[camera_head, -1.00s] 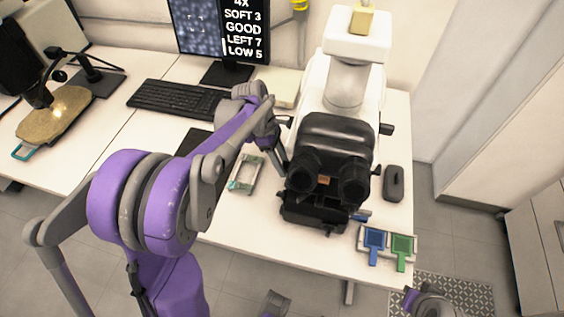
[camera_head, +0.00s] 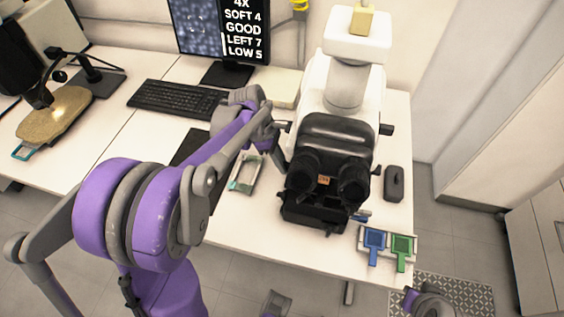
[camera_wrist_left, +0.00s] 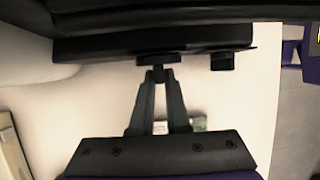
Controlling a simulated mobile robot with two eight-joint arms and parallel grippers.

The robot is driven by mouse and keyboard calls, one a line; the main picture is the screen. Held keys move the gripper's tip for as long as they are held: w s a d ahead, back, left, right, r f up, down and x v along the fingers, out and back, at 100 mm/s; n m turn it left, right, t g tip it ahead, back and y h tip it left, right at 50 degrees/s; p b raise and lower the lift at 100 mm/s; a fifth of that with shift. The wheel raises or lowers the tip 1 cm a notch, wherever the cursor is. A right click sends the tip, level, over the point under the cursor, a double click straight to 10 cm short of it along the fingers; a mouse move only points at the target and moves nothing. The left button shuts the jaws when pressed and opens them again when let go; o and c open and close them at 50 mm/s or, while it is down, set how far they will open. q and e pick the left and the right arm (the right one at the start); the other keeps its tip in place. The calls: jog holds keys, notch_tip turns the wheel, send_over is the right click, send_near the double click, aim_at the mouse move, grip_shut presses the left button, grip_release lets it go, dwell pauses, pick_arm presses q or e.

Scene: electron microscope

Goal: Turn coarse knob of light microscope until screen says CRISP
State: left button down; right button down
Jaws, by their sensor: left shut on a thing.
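The light microscope (camera_head: 345,85) is white above with a black eyepiece head (camera_head: 330,150) and stands on the white table. My left gripper (camera_head: 281,155) is at its left side. In the left wrist view its two fingers (camera_wrist_left: 158,80) close on a small dark knob (camera_wrist_left: 158,62) under the dark body. A second dark knob (camera_wrist_left: 222,62) shows to the right of it, apart from the fingers. The screen (camera_head: 243,30) reads 4X, SOFT 4, GOOD, LEFT 7, LOW 5. My right gripper's fingers do not show; only part of my right arm does, at the bottom right.
A slide holder (camera_head: 233,186) lies left of the microscope, near my left arm. A dark mouse-like object (camera_head: 394,183) lies at the right. A keyboard (camera_head: 178,99) is at the left.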

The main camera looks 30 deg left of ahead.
pick_arm(q)
jog(key=t, duration=0.1)
jog(key=t+y, duration=0.1)
jog(key=t, duration=0.1)
jog(key=shift+s+m+t, duration=0.3)
jog(key=shift+m, duration=0.1)
jog(key=shift+s+d+f+m+t+y+b, duration=0.1)
jog(key=shift+m+t+y+b, duration=0.2)
jog(key=shift+t, duration=0.75)
jog(key=shift+s+f+m+t+b, duration=0.1)
jog(key=shift+t+b, duration=0.25)
jog(key=shift+t, duration=0.7)
jog(key=c, duration=0.9)
grip_release()
jog(key=p+v, duration=0.2)
jog(key=v, duration=0.8)
jog(key=shift+s+r, duration=0.25)
jog(key=shift+s, duration=0.1)
